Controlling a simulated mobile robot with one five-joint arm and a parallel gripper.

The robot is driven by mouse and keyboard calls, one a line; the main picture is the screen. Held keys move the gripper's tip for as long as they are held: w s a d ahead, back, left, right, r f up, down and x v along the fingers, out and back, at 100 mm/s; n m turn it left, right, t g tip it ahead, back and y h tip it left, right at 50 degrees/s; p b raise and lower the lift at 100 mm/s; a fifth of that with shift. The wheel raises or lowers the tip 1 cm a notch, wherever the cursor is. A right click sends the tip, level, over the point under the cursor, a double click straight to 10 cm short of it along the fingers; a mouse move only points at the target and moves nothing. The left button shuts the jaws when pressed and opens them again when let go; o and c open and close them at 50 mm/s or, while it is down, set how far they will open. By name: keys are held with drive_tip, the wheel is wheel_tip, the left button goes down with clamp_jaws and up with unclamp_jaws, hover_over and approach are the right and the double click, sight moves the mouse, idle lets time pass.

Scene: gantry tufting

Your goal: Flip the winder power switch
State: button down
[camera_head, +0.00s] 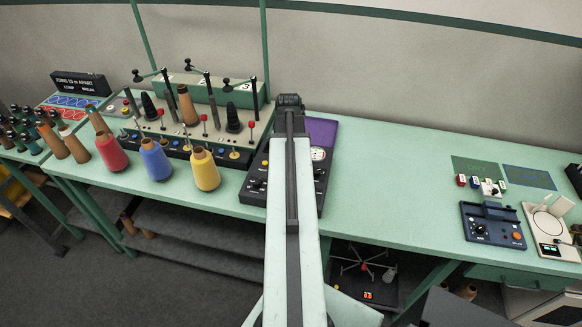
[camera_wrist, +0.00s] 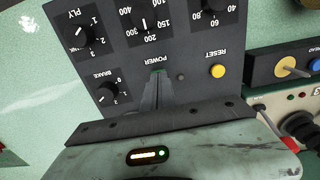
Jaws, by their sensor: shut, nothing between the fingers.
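The dark control panel (camera_wrist: 118,45) fills much of the wrist view, with white lettering that reads PLY, BRAKE, POWER and RESET. My gripper (camera_wrist: 157,82) is shut and empty, its fingertips right at the POWER label. The power switch itself is mostly or wholly hidden by the fingers; a small green spot shows at their tips. I cannot tell whether the fingers touch the switch or which way it is set. In the head view the same dark panel (camera_head: 254,187) lies on the bench, partly covered by my arm.
A yellow RESET button (camera_wrist: 217,71) and black BRAKE knob (camera_wrist: 105,92) flank the fingers. Left of the panel stand a red cone (camera_head: 111,153), a blue cone (camera_head: 155,160) and a yellow cone (camera_head: 205,170). The bench (camera_head: 400,190) is clear to the right, up to a blue device (camera_head: 492,228).

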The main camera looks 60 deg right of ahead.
drive_tip(key=shift+f+b, duration=0.35)
drive_tip(key=shift+f, duration=0.05)
wheel_tip(320, 180, up, 7)
drive_tip(key=p, duration=0.7)
drive_tip(key=shift+r, duration=0.1)
idle(0.4)
